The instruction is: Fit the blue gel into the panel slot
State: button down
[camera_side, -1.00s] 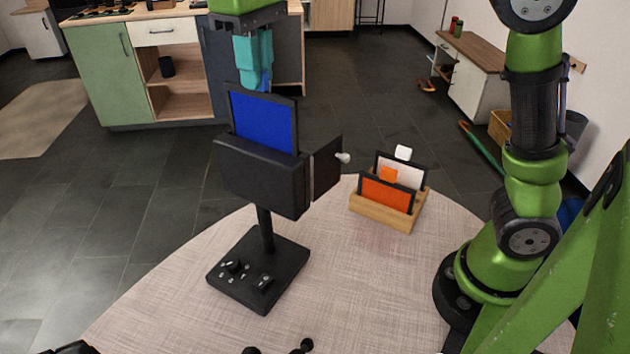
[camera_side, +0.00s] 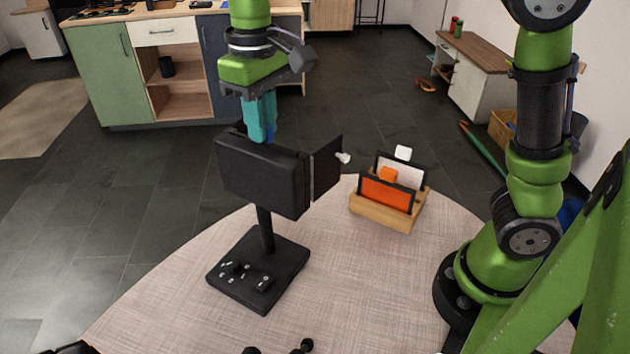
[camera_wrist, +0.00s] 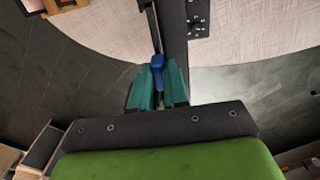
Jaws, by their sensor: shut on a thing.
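My gripper (camera_side: 260,118) has teal fingers and is just behind and above the top of the black panel (camera_side: 262,175) on its stand. In the wrist view my gripper (camera_wrist: 158,88) is shut on the blue tab (camera_wrist: 157,64) of the blue gel, beside the dark panel edge. In the side view only a bit of blue (camera_side: 257,132) shows at the fingertips. The blue sheet and its frame are hidden, apparently down in or behind the panel; how fully it is seated cannot be told.
A wooden rack (camera_side: 385,213) on the round table (camera_side: 350,290) holds an orange gel (camera_side: 386,194) and a white gel (camera_side: 402,170). A black flap (camera_side: 327,168) stands out at the panel's right side. The panel's black base (camera_side: 258,272) stands on the table.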

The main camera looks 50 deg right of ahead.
jog(key=c, duration=1.1)
grip_release()
notch_tip(320, 180, up, 12)
jog(key=s+d+f+m+t, duration=0.1)
jog(key=s+d+f+t, duration=0.15)
jog(key=s+d, duration=0.4)
jog(key=shift+s+d+f+m+t+y, duration=0.35)
jog(key=shift+s+d+f+m+t, duration=0.65)
jog(key=shift+f, duration=1.15)
jog(key=shift+s+d+f+m+t+y, duration=0.3)
jog(key=shift+s+d+f+m+t, duration=0.4)
jog(key=shift+s+f, duration=1)
jog(key=shift+s+d+f+m+t+y, duration=0.35)
jog(key=shift+s+d+f+m+t, duration=0.5)
jog(key=shift+f, duration=1.7)
jog(key=shift+w+d, duration=0.1)
